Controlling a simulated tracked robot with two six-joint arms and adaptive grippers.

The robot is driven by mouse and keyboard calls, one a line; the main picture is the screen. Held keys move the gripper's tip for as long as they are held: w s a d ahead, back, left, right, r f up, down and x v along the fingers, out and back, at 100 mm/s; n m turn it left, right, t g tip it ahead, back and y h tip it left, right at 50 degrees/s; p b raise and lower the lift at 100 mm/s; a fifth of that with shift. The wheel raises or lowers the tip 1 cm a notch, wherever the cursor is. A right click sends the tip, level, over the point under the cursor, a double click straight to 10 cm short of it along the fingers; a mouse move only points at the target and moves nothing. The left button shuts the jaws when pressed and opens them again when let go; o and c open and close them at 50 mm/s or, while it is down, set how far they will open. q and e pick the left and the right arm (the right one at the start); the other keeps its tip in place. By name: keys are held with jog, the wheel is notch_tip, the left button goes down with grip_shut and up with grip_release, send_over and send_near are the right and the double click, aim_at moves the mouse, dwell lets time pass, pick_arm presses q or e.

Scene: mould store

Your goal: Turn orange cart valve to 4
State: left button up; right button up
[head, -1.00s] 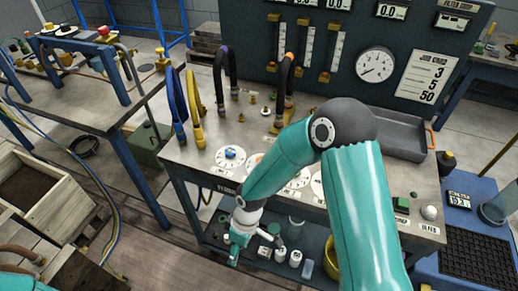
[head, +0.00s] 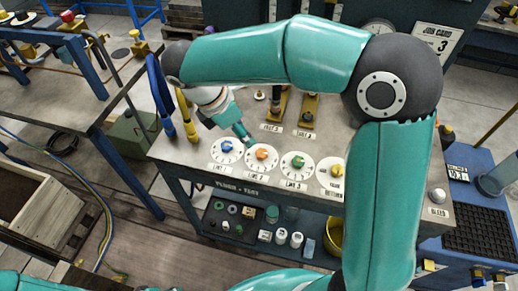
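The orange valve knob (head: 262,154) sits on a round white dial (head: 261,164) labelled LINE 2, on the grey cart top. The numbers and the knob's pointing direction are too small to read. My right gripper (head: 246,139) reaches in over the cart, its teal fingers angled down just behind and left of the orange knob. It seems to hold nothing, but its finger gap cannot be made out. Whether it touches the knob is unclear. My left gripper is out of view; only teal arm parts show along the bottom edge.
A blue knob (head: 227,146) is to the left, a green knob (head: 298,161) and a yellow knob (head: 337,171) to the right. Blue (head: 160,98) and yellow (head: 187,115) hoses stand at the cart's left. My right arm hides much of the back panel.

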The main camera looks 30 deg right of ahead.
aim_at(260, 153)
jog(key=x, duration=1.2)
jog(key=shift+a, duration=0.1)
grip_shut()
